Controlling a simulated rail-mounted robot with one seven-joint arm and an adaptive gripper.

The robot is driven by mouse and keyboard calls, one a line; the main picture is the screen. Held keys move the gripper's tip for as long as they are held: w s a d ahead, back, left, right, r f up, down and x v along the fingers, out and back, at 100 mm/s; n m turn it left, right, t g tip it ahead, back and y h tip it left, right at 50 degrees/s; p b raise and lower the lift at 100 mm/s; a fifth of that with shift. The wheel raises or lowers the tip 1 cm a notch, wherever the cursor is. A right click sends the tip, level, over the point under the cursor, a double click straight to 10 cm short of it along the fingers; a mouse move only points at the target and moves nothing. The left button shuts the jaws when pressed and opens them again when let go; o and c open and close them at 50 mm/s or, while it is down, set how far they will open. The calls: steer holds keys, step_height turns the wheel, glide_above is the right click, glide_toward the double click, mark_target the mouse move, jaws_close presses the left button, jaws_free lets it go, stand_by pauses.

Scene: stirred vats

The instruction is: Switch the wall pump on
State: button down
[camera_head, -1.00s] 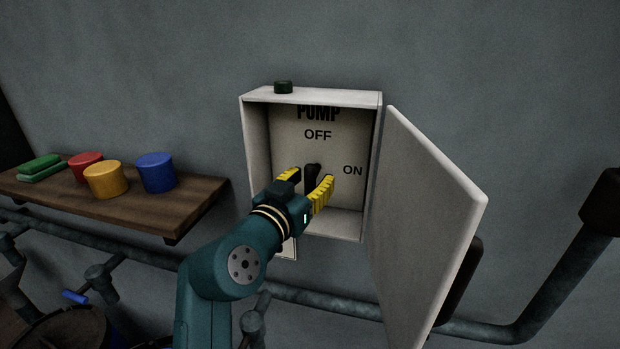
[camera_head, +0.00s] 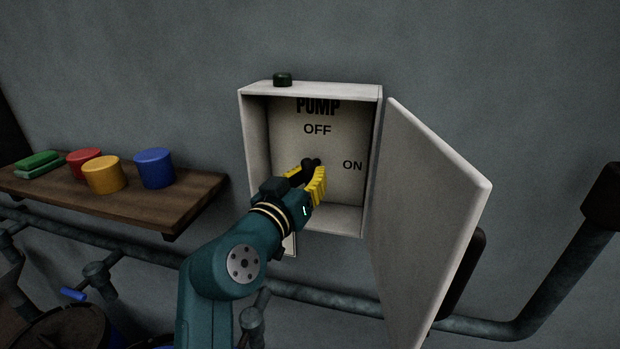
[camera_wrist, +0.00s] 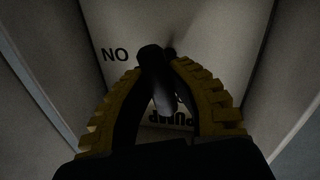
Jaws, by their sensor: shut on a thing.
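The pump box (camera_head: 252,150) is on the wall with its door (camera_head: 432,210) swung open to the right. Its back panel reads PUMP at the top, OFF below it and ON at the right. The dark switch handle (camera_head: 308,164) is below OFF and left of ON. My gripper (camera_head: 314,178) reaches into the box from the lower left, its yellow fingers shut on the handle. In the wrist view, the fingers close around the dark handle (camera_wrist: 162,95), with the labels upside down. The fingers partly hide the handle, so its exact angle is unclear.
A wooden shelf (camera_head: 190,205) at the left holds red, yellow and blue tubs and a green item. A small dark knob (camera_head: 282,79) sits on top of the box. Pipes (camera_head: 340,298) run along the wall below. The box's side walls stand close around my gripper.

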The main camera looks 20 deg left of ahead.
steer(key=n, duration=0.5)
steer(key=shift+f+t+y, duration=0.1)
steer(key=shift+t+y, duration=0.2)
steer(key=shift+t, duration=0.1)
steer(key=n+y, duration=0.1)
steer(key=n, duration=0.3)
steer(key=shift+t, duration=0.3)
steer(key=n+y+p, duration=0.1)
steer(key=n+p, duration=0.1)
steer(key=n, duration=0.2)
steer(key=shift+r+p, duration=0.2)
steer(key=shift+p, duration=0.2)
steer(key=n+p, duration=0.2)
steer(key=n, duration=0.1)
steer(key=shift+f+n+y, duration=0.1)
steer(key=shift+n+y, duration=0.2)
steer(key=shift+y, duration=0.1)
steer(key=shift+f+n+p, duration=0.1)
steer(key=shift+n+p, duration=0.55)
steer(key=shift+n, duration=0.05)
steer(key=shift+f+y, duration=0.1)
steer(key=shift+y, duration=0.3)
steer(key=c, duration=0.9)
jaws_free()
